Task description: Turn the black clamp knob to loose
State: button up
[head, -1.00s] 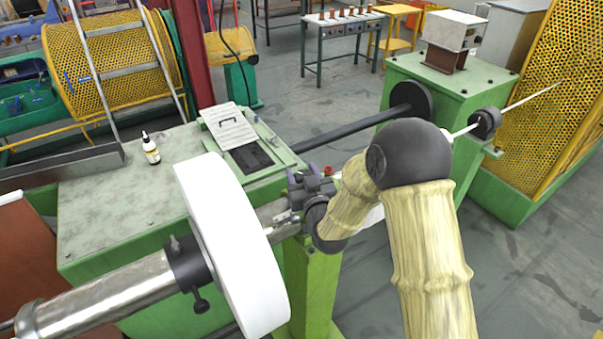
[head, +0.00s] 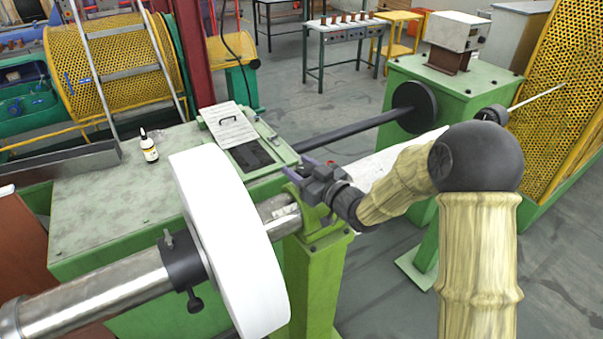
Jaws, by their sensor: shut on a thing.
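A black clamp collar (head: 182,262) sits around the steel shaft (head: 105,292), left of the white disc. Its black knob (head: 195,303) hangs below the collar, and a small grey handle (head: 168,238) stands on top. My gripper (head: 291,173) is beyond the disc, at the top of the green stand, well apart from this collar and knob. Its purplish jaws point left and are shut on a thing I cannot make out. My wrist hides part of the stand top.
The large white disc (head: 228,245) stands between the collar and my gripper. The green stand (head: 312,285) carries the shaft behind it. A dropper bottle (head: 148,146) stands on the green cabinet (head: 95,205). A dark rod (head: 350,130) runs to the green housing.

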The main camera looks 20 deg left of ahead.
jog(key=shift+s+n+g+y, duration=0.15)
jog(key=shift+n+g+y, duration=0.65)
jog(key=shift+n+g, duration=0.65)
jog(key=shift+a+g, duration=0.1)
jog(key=shift+g, duration=0.45)
jog(key=o, duration=1)
jog(key=shift+s, duration=0.1)
jog(key=b+v, duration=0.4)
jog(key=v, duration=1.3)
jog(key=shift+f, duration=0.15)
